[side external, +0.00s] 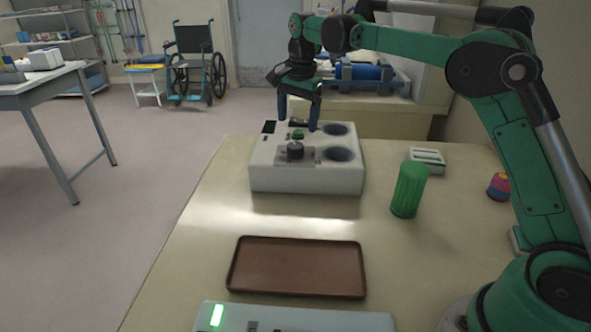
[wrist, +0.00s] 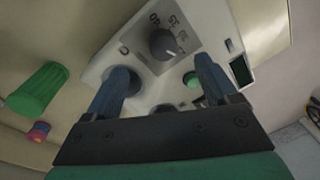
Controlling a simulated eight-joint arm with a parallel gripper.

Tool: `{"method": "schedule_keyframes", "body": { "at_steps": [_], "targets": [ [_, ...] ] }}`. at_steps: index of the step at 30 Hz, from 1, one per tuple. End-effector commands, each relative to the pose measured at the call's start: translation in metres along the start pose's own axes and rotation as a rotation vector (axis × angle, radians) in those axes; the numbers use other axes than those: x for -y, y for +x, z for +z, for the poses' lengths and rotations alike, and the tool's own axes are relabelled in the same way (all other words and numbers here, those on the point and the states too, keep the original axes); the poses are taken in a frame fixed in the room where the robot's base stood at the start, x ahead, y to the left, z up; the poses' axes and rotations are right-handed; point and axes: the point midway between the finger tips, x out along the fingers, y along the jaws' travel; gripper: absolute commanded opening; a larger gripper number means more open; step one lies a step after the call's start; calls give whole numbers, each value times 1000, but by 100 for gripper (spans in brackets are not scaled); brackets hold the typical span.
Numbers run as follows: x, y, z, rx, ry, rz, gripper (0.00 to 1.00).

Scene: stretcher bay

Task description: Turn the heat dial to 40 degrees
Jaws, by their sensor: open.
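The heat dial (side external: 296,150) is a dark round knob on a grey plate, on top of a white box-shaped unit (side external: 306,182). In the wrist view the dial (wrist: 164,44) lies beyond my fingertips, with numbers printed around it that look upside down. A pale pointer mark shows at its lower right; the exact reading is too small to tell. My gripper (side external: 298,122) is open and empty, pointing down above the rear of the unit, behind the dial. The wrist view shows its two blue fingers (wrist: 162,66) apart, with neither touching the dial.
The unit has a green button (side external: 298,135), a dark display (wrist: 240,70) and two round wells (side external: 338,154). A green ribbed cylinder (side external: 409,190) and small white device (side external: 427,158) stand to its right. A brown tray (side external: 296,268) lies in front, with clear tabletop between.

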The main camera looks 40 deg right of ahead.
Motion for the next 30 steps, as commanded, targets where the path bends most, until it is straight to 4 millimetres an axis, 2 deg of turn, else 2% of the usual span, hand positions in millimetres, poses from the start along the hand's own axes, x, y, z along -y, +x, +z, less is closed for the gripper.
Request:
{"method": "schedule_keyframes", "body": {
  "at_steps": [6, 18, 28, 29, 30],
  "targets": [
    [5, 17, -7, 16, 101, 38, 80],
    [4, 64, -7, 16, 102, 39, 80],
    [3, 71, -6, 15, 101, 38, 80],
    [3, 71, -6, 15, 101, 38, 77],
    [3, 71, -6, 15, 101, 38, 66]
  ]
}}
